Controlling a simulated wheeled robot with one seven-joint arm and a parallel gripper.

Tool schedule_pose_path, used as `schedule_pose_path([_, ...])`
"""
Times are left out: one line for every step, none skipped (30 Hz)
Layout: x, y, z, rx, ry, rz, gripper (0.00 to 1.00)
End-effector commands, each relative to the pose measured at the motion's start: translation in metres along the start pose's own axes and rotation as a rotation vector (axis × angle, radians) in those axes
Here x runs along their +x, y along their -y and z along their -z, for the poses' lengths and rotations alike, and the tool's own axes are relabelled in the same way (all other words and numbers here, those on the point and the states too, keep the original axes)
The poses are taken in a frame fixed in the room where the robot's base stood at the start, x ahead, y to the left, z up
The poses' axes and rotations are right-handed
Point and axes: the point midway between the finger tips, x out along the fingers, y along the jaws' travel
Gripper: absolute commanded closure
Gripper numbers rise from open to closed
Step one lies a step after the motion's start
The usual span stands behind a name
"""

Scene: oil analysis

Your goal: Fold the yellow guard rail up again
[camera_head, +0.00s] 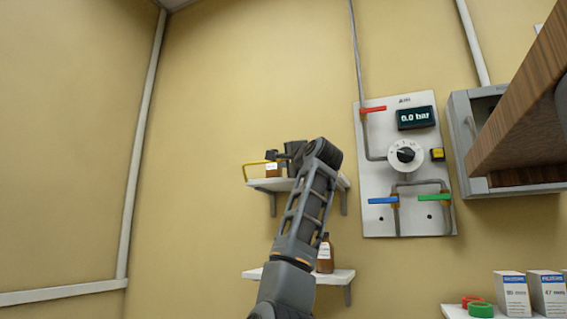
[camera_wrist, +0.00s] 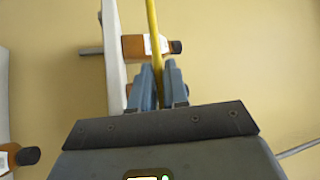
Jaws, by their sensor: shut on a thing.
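The yellow guard rail (camera_head: 254,163) shows at the left part of the upper wall shelf (camera_head: 268,186), with its visible bar standing above the board. The arm hides its right part. My gripper (camera_head: 277,157) is at the rail, beside a brown bottle (camera_head: 273,171) on that shelf. In the wrist view the rail (camera_wrist: 153,30) runs down between the two blue-grey fingers of my gripper (camera_wrist: 158,80), which are shut on it. The brown bottle (camera_wrist: 133,47) with a white label shows behind the rail, next to the white shelf board (camera_wrist: 114,50).
A lower shelf (camera_head: 335,277) holds another brown bottle (camera_head: 325,255). Right of the arm is a wall panel (camera_head: 375,222) with a dial, coloured valve handles and a display. A grey cabinet (camera_head: 463,120) hangs further right. The wall on the left is clear.

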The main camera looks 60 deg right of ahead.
Motion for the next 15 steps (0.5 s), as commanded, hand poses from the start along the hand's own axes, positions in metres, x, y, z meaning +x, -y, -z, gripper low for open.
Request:
schedule_pose_path([0.002, 0.002, 0.002, 0.032, 0.001, -0.029, 1.00])
schedule_pose_path([0.003, 0.002, 0.003, 0.052, 0.001, -0.049, 1.00])
schedule_pose_path([0.005, 0.002, 0.004, 0.078, 0.001, -0.075, 1.00])
schedule_pose_path([0.006, 0.003, 0.005, 0.095, 0.002, -0.094, 1.00])
schedule_pose_path([0.007, 0.003, 0.006, 0.114, 0.002, -0.113, 1.00])
schedule_pose_path([0.008, 0.002, 0.008, 0.138, 0.002, -0.137, 1.00])
schedule_pose_path([0.009, 0.002, 0.009, 0.155, 0.001, -0.154, 1.00])
schedule_pose_path([0.010, 0.002, 0.010, 0.171, 0.002, -0.171, 1.00])
schedule_pose_path([0.011, 0.002, 0.011, 0.192, 0.001, -0.192, 1.00])
schedule_pose_path([0.013, 0.001, 0.012, 0.207, 0.001, -0.208, 1.00])
schedule_pose_path([0.013, 0.001, 0.013, 0.221, 0.001, -0.223, 1.00])
schedule_pose_path([0.014, 0.001, 0.014, 0.241, 0.001, -0.241, 1.00])
schedule_pose_path([0.015, 0.000, 0.015, 0.252, 0.001, -0.254, 1.00])
schedule_pose_path([0.016, 0.000, 0.015, 0.264, 0.001, -0.266, 1.00])
schedule_pose_path([0.016, 0.000, 0.016, 0.279, 0.001, -0.281, 1.00])
